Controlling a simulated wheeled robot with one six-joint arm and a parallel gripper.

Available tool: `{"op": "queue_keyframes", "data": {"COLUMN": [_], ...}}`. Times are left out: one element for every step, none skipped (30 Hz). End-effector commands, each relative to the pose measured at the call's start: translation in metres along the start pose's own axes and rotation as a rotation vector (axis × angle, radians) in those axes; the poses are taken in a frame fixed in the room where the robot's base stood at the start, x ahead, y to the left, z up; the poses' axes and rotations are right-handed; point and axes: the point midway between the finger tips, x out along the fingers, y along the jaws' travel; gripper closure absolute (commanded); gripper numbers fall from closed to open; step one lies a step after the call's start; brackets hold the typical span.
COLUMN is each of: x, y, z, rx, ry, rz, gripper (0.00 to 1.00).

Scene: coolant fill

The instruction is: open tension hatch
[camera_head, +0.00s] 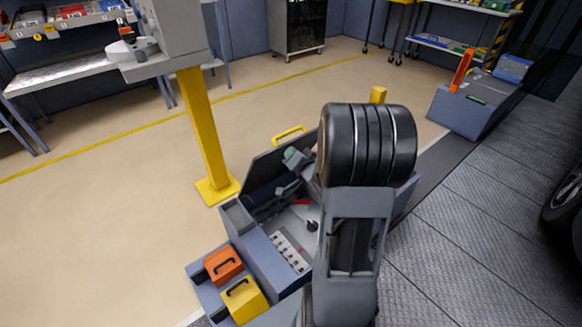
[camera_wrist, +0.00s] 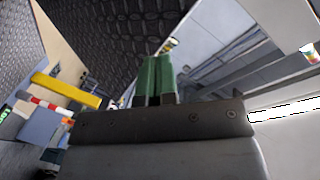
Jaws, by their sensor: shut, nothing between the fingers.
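My gripper (camera_head: 290,154) shows in the camera_head view over the open blue-grey unit (camera_head: 265,255), partly hidden by my own arm. Its two green fingers (camera_wrist: 153,78) are together and empty in the wrist view. A raised dark lid (camera_head: 262,168) with a yellow handle (camera_head: 288,134) stands tilted up at the back of this unit. The gripper appears in front of the lid; I cannot tell whether they touch. I cannot tell for sure which panel is the tension hatch. My arm hides the unit's right part.
An orange case (camera_head: 222,264) and a yellow case (camera_head: 243,300) sit on a low ledge at the unit's front left. A yellow post (camera_head: 204,135) stands behind left. A grey-blue box (camera_head: 470,108) with an orange upright piece is at the right. The floor behind is open.

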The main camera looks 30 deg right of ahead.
Motion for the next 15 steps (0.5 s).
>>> {"op": "queue_keyframes", "data": {"x": [0.001,-0.001,-0.004,-0.007,-0.011,-0.016,-0.021,-0.025,-0.031,-0.035,-0.04,-0.045,-0.049,-0.052,-0.057], "y": [0.029,0.036,0.045,0.051,0.057,0.064,0.069,0.074,0.079,0.083,0.087,0.091,0.093,0.095,0.098], "z": [0.015,0.018,0.022,0.025,0.027,0.03,0.032,0.034,0.036,0.037,0.038,0.039,0.04,0.04,0.041], "rx": [0.079,0.129,0.195,0.244,0.292,0.353,0.398,0.44,0.492,0.528,0.561,0.601,0.626,0.65,0.675], "ry": [0.02,0.032,0.045,0.053,0.058,0.065,0.071,0.072,0.076,0.078,0.08,0.081,0.082,0.081,0.083], "rz": [-0.059,-0.106,-0.168,-0.213,-0.258,-0.316,-0.357,-0.396,-0.445,-0.479,-0.511,-0.549,-0.575,-0.598,-0.624], "gripper": [1.0,1.0,1.0,1.0,1.0,1.0,1.0,1.0,1.0,1.0,1.0,1.0,1.0,1.0,1.0]}}
